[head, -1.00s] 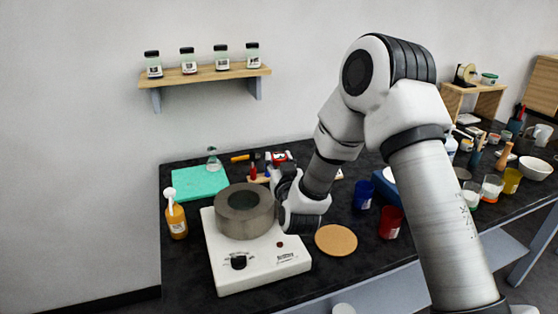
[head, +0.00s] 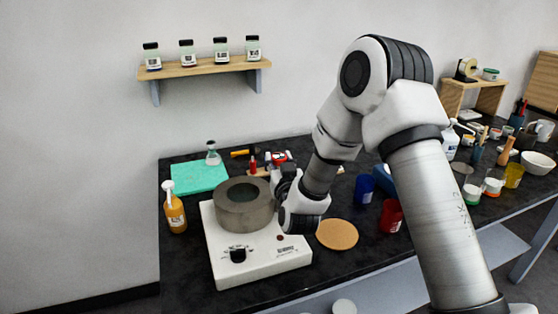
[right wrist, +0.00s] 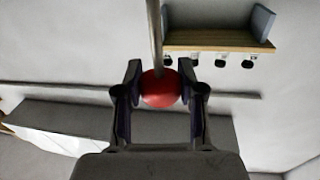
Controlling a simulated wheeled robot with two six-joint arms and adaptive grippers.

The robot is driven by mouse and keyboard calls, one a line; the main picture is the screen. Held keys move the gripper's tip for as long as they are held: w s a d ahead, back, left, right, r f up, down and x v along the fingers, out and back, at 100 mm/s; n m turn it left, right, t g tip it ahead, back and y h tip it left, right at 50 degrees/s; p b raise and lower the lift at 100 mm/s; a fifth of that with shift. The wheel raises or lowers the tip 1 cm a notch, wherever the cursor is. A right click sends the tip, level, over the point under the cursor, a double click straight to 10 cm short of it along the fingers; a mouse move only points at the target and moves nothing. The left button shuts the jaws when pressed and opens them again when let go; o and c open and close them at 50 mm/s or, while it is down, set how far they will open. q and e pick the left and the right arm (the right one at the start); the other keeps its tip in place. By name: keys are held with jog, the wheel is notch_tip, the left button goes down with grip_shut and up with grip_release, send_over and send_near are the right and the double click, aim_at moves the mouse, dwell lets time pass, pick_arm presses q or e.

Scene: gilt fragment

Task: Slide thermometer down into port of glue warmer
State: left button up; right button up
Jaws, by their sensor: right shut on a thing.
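The glue warmer (head: 260,261) is a white box with a black knob and a round grey pot (head: 243,218) on top, left of centre in the head view. My right gripper (head: 279,176) is beside the pot's right rear, partly hidden by my own wrist. In the right wrist view, the right gripper (right wrist: 160,92) is shut on the round red head of the thermometer (right wrist: 161,90). Its thin grey stem (right wrist: 155,35) runs away from the fingers and out of the picture. The stem's tip and the port cannot be made out. My left gripper is not in view.
A jar shelf (head: 205,70) is above.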

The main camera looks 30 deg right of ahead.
jog(key=shift+f+b, duration=1.1)
jog(key=shift+f, duration=0.35)
jog(key=o, duration=1.1)
jog(key=shift+r, duration=0.1)
jog(key=v, duration=1.2)
